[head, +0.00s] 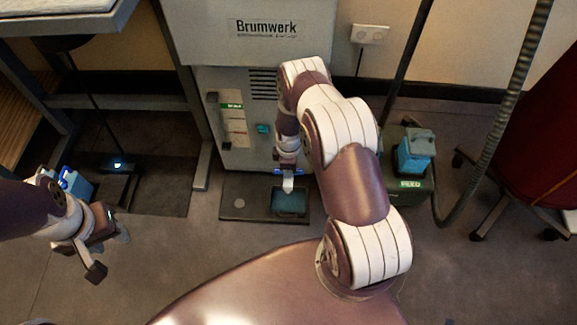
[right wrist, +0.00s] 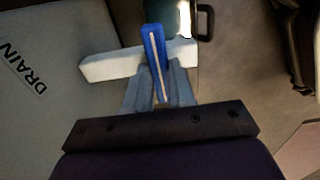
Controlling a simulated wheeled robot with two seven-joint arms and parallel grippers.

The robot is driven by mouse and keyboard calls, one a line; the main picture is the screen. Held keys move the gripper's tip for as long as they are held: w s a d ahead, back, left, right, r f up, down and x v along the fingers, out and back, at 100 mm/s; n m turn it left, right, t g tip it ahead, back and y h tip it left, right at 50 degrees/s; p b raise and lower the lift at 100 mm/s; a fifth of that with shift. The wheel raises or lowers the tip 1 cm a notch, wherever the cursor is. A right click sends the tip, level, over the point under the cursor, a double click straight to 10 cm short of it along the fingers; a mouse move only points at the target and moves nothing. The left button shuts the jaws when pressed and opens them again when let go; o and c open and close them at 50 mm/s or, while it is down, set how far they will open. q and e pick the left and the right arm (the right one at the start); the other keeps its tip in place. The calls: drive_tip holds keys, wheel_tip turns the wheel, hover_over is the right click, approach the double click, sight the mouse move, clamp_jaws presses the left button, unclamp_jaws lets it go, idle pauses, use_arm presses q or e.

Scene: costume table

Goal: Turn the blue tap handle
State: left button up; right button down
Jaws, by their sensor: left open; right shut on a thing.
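The blue tap handle (right wrist: 153,50) has a pale stripe down its length and crosses a white tap body (right wrist: 96,66) in the right wrist view. My right gripper (right wrist: 158,92) is shut on its near end, one finger on each side. In the head view the blue handle (head: 280,171) shows small, low at the front of the grey Brumwerk machine (head: 262,50), with my right gripper (head: 289,164) at it. My right forearm hides part of the machine's front. My left gripper (head: 110,252) is open and empty, low on the left, away from the machine.
Below the tap a teal container (head: 289,202) stands on a dark plate (head: 238,206). A blue canister (head: 416,148) sits on a box labelled FEED (head: 410,184). A dark hose (head: 497,115) and a red wheeled thing (head: 535,135) are right. Blue jugs (head: 76,183) stand left.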

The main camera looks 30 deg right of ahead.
idle(0.3)
drive_tip(key=c, duration=1)
unclamp_jaws()
drive_tip(key=shift+o, duration=0.2)
wheel_tip(320, 180, up, 13)
drive_tip(key=p, duration=0.5)
drive_tip(key=shift+f, duration=0.15)
